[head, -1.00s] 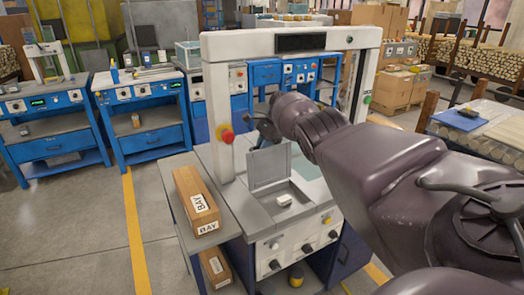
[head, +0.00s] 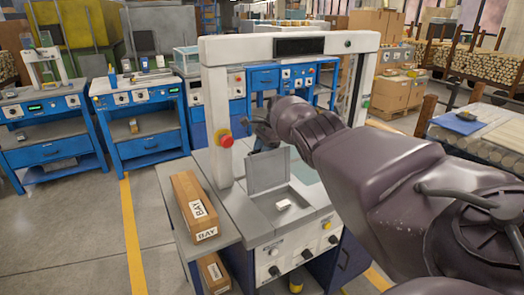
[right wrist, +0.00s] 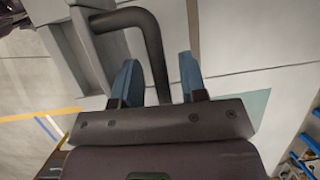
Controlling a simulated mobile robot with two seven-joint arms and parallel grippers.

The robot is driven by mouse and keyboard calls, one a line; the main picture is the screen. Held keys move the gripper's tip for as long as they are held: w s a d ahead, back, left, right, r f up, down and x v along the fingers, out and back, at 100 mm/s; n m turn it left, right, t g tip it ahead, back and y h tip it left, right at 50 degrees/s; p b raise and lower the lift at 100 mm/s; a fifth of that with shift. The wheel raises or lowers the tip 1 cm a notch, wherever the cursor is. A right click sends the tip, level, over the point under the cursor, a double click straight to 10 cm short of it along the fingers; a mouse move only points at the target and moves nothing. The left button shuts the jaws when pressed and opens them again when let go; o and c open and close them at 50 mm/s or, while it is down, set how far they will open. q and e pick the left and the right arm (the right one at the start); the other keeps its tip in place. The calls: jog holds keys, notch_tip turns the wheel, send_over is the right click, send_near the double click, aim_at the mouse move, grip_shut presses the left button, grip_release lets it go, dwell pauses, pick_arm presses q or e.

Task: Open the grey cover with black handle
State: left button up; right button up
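The grey cover (head: 267,171) stands raised, near upright, at the back of a recess in the grey machine top (head: 290,222). In the right wrist view the cover (right wrist: 72,50) is at the upper left, and its black handle (right wrist: 152,35) curves down between my fingers. My right gripper (right wrist: 158,72) is open, with one blue finger on each side of the handle and gaps showing between. In the head view the right gripper (head: 262,136) is small and partly hidden at the cover's top edge. My left gripper is not in view.
A white frame (head: 290,45) with a red knob (head: 225,140) arches over the machine. A cardboard box (head: 194,207) lies on the side shelf left of the recess. A small white block (head: 284,204) sits in the recess. Blue workbenches stand behind.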

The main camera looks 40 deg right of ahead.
jog(key=shift+r, duration=0.1)
jog(key=v, duration=1)
jog(key=shift+d+r+p, duration=0.15)
jog(key=shift+r+p, duration=0.15)
jog(key=shift+p, duration=0.05)
